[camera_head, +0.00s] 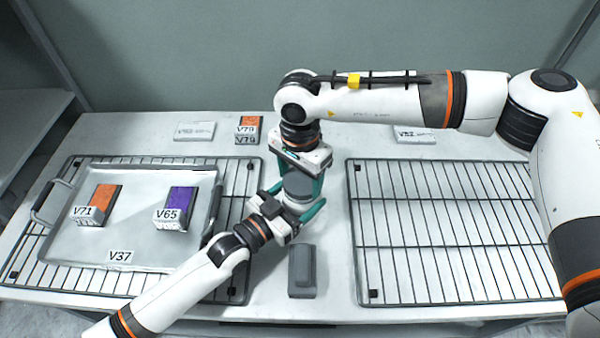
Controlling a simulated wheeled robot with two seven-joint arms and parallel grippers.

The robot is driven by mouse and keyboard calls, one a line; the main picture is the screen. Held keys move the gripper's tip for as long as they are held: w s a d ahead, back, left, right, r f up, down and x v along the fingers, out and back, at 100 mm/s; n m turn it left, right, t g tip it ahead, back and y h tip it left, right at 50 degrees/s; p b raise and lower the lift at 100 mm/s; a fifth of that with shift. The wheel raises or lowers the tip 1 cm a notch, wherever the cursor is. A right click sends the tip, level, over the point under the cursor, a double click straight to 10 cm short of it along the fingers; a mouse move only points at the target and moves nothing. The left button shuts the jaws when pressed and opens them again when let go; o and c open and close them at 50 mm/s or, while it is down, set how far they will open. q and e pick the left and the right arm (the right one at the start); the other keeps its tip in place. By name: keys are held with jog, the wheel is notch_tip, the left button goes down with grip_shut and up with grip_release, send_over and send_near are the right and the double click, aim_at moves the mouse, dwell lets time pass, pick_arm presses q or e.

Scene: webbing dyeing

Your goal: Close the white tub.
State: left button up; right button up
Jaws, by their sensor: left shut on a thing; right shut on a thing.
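The white tub (298,203) stands upright near the middle of the table, between the two racks, mostly hidden by my grippers. A grey round piece (300,184), which looks like its lid, is at the top of it. I cannot tell whether the lid is fully seated. My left gripper (296,201) reaches in from the lower left, its teal fingers shut around the tub. My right gripper (302,177) points down from above, its teal fingers shut on the grey lid.
A metal tray (75,247) on the left wire rack (235,185) holds an orange block (104,197) and a purple block (181,200). A grey block (302,270) lies in front of the tub. The right rack (450,230) is empty. An orange block (250,124) lies behind.

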jog(key=shift+f, duration=0.4)
